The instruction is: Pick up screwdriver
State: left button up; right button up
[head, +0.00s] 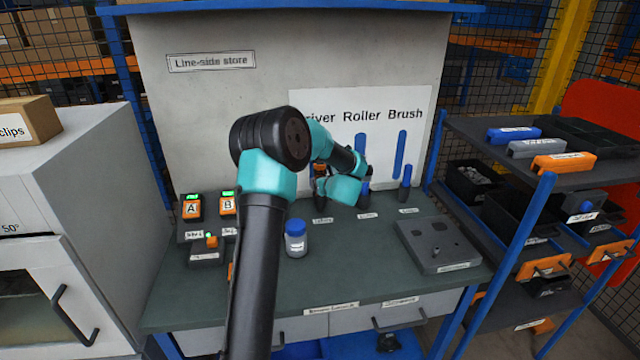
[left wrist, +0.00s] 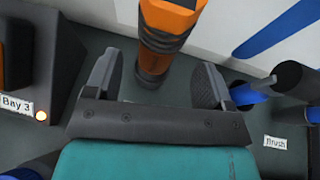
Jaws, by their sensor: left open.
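The screwdriver, an upright tool with an orange and black handle (left wrist: 168,32), stands at the back of the bench under the word that ends in "iver". In the head view only a small part of the screwdriver (head: 319,184) shows beside my arm. My left gripper (head: 328,186) is open at the tool. In the left wrist view the two grey fingers of my left gripper (left wrist: 155,80) are spread, with the handle between and just beyond them. I cannot tell whether they touch it. My right gripper is not in view.
A blue-handled brush (head: 405,184) stands right of the gripper, with another blue-handled tool (head: 364,190) nearer. A blue-capped bottle (head: 296,238) stands in front. Button boxes (head: 191,208) are at left and a grey fixture plate (head: 437,243) at right. The back panel (head: 210,110) rises behind.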

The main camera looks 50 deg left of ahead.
pick_arm(q)
jog(key=shift+x, duration=2.65)
jog(key=shift+s, duration=0.1)
jog(key=shift+r, duration=0.1)
jog(key=c, duration=1.3)
